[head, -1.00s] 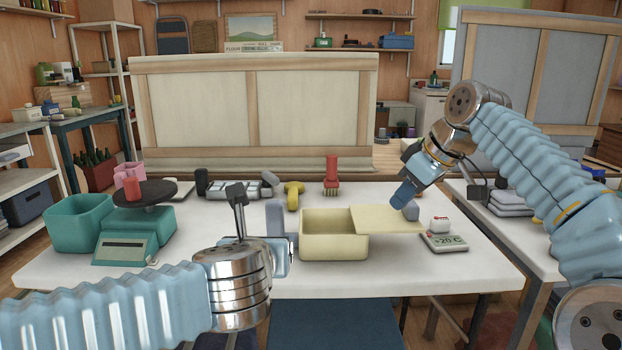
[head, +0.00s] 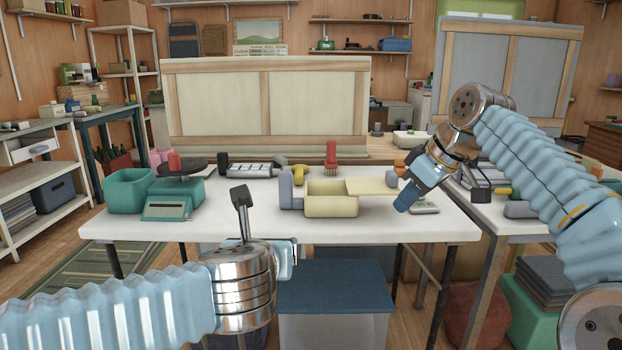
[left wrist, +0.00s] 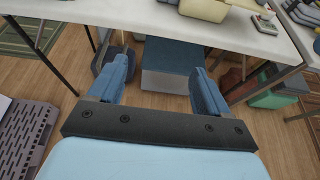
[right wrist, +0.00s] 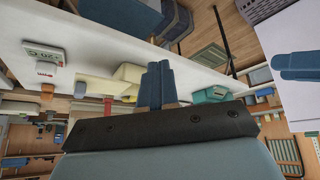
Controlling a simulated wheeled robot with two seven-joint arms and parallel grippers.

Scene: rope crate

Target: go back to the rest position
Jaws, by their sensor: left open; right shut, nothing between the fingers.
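My right gripper (head: 407,203) hangs in the air in front of the table's right part in the head view, fingers pointing down and left. Its fingers are together and empty in the right wrist view (right wrist: 158,82). My left gripper is mostly hidden behind its own wrist in the head view. In the left wrist view its fingers (left wrist: 160,88) are wide apart with only floor and a blue-lidded box beyond them. The white table (head: 270,228) stands ahead, with a pale yellow crate (head: 331,205) and its flat lid (head: 371,187) on it.
A teal scale (head: 172,200) and a teal bin (head: 129,191) stand on the table's left. A red brush (head: 331,158) is at the back. A blue-lidded box (head: 335,285) sits on the floor in front. A second table is at the right.

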